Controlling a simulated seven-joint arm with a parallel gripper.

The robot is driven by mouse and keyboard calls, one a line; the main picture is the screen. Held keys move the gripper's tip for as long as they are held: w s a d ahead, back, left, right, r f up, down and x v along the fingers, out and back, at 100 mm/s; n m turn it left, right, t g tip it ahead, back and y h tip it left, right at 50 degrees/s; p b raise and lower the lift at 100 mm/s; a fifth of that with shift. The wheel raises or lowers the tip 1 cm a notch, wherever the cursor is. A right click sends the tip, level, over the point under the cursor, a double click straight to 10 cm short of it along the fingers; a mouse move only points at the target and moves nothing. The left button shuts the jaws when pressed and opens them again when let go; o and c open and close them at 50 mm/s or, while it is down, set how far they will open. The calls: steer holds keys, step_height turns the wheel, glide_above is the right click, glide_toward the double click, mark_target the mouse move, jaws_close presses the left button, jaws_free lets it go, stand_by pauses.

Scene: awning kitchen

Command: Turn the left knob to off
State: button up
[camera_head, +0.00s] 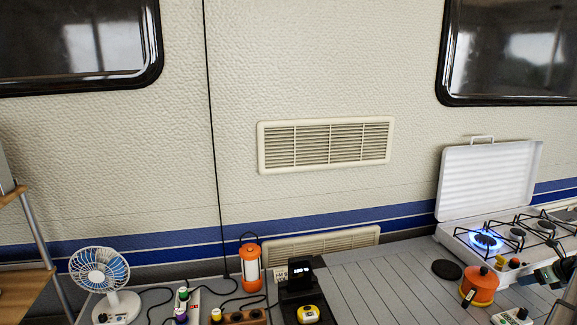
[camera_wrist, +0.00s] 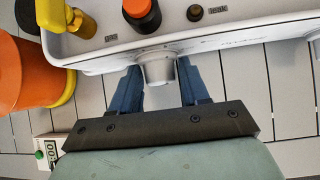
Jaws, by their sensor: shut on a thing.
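The white gas stove (camera_head: 455,236) stands at the right in the head view, its lid up. Its left burner (camera_head: 486,241) burns with a blue flame. In the wrist view the stove's front edge (camera_wrist: 225,40) runs across the top. A pale grey knob (camera_wrist: 158,68) sticks out from it. My gripper (camera_wrist: 160,88) has its two blue fingers on either side of this knob, shut on it. In the head view my gripper (camera_head: 550,276) shows at the right edge, by the stove's front. Whether this is the left knob, and its setting, I cannot tell.
On top of the stove are an orange knob with a black base (camera_wrist: 142,12) and a yellow part (camera_wrist: 60,14). An orange pot (camera_head: 480,283) stands close in front. A small white device (camera_head: 512,317) lies nearby.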

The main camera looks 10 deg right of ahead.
steer(key=y, duration=0.1)
steer(key=m+y, duration=0.1)
steer(key=y, duration=0.1)
steer(key=shift+d+f+m, duration=0.15)
steer(key=shift+d+m, duration=0.15)
steer(key=shift+d, duration=0.1)
steer(key=shift+a+y, duration=0.15)
steer(key=shift+y, duration=0.55)
steer(key=o, duration=1.3)
steer(key=shift+o, duration=0.7)
steer(key=shift+s+d, duration=0.1)
steer(key=shift+d, duration=0.1)
steer(key=s+d+r, duration=0.1)
steer(key=s+r, duration=0.2)
steer(key=r, duration=0.2)
steer(key=shift+d+r, duration=0.25)
steer(key=shift+d, duration=0.05)
